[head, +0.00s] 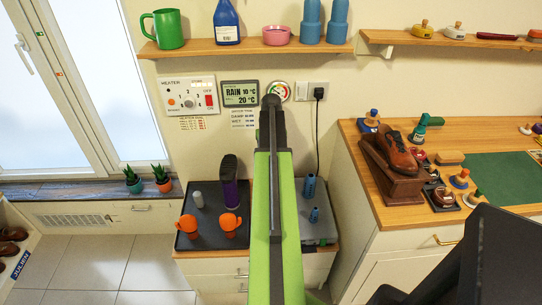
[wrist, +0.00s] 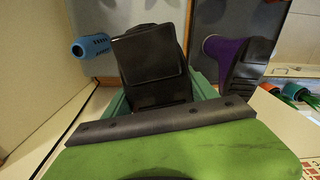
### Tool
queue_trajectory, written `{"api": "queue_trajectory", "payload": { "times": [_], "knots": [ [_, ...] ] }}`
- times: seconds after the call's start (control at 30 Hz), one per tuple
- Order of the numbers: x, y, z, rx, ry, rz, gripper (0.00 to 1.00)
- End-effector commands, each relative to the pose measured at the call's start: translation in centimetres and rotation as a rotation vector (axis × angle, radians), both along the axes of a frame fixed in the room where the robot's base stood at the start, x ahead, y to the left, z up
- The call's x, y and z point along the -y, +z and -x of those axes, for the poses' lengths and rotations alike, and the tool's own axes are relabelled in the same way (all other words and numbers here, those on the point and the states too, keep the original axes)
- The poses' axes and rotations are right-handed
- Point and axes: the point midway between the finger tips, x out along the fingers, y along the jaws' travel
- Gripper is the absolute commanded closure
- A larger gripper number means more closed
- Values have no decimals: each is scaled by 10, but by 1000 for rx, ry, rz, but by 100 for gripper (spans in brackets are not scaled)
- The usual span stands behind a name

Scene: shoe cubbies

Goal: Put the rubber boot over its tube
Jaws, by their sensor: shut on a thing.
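My gripper (head: 271,112) is at the end of my raised green arm, in the middle of the head view. In the wrist view my gripper (wrist: 160,98) is shut on a black, sole-like part that I take for the rubber boot (wrist: 150,55). The rest of that boot is hidden. Another boot, purple with a dark sole (head: 230,190), stands on the tray left of my arm; it also shows in the wrist view (wrist: 222,50). Blue perforated tubes (head: 309,187) stand on a grey unit right of my arm. One blue tube (wrist: 92,46) shows in the wrist view, apart from the held boot.
The dark tray (head: 207,241) also holds two orange items (head: 230,224) and a small grey cylinder (head: 198,200). A wooden shelf (head: 240,48) is above. A wooden counter (head: 350,150) with a brown shoe (head: 396,152) is at right. A black cord (head: 318,125) hangs behind.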

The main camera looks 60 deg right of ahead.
Motion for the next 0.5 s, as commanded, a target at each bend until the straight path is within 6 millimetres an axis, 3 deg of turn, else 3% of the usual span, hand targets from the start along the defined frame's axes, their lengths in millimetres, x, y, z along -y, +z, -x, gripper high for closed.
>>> {"api": "queue_trajectory", "payload": {
  "times": [0.5],
  "knots": [
    [0,-14,0,0,0,0,90]
  ]
}}
